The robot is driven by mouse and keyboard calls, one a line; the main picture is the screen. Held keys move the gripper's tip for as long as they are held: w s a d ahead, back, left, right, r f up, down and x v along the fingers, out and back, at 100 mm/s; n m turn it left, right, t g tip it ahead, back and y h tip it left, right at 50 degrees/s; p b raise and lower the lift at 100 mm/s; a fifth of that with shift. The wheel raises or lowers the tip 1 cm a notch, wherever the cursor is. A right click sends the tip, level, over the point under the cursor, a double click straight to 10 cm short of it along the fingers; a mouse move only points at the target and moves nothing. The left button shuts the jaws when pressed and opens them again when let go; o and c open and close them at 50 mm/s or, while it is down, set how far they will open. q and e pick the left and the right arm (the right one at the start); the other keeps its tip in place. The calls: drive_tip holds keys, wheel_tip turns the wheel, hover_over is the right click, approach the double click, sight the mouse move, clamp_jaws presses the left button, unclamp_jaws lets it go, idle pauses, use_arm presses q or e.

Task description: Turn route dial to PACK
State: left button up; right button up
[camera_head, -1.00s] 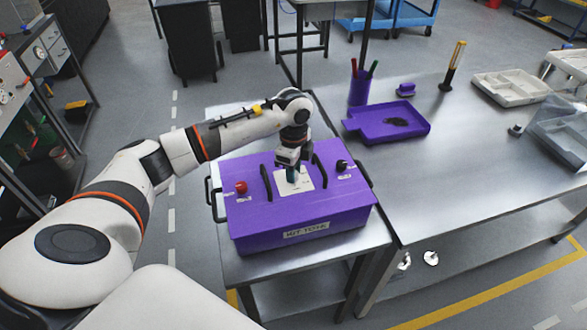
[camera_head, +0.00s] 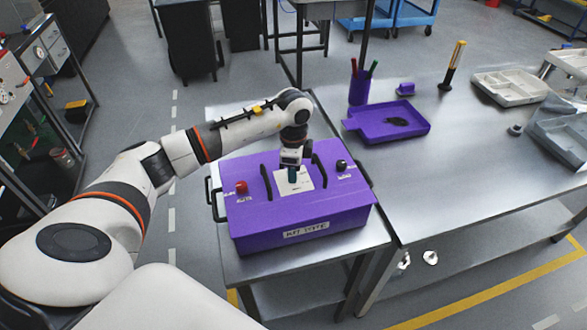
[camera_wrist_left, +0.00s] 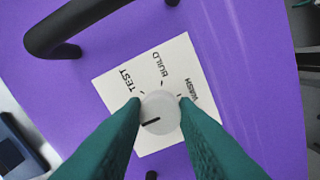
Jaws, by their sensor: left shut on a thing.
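The route dial (camera_wrist_left: 165,113) is a round grey knob with a dark pointer line, on a white label plate (camera_wrist_left: 112,88) on top of a purple box (camera_head: 330,208). The plate reads TEST, BUILD and WASH; the word PACK cannot be seen, and part of the plate is behind the fingers. The dial's pointer line is toward the lower left in the left wrist view, away from the words I can read. My left gripper (camera_head: 292,180) points down at the plate, and its green fingers are shut on the dial, one on each side. My right gripper is not in view.
Black handles (camera_head: 266,182) stand on the box lid on both sides of the plate. A red button (camera_head: 241,187) and a black knob (camera_head: 341,165) sit further out. A purple tray (camera_head: 420,130) and a pen cup (camera_head: 359,90) are on the bench to the right.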

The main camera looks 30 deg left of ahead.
use_arm(q)
drive_tip(key=o, duration=1)
wheel_tip(320, 180, up, 12)
drive_tip(key=b, duration=0.3)
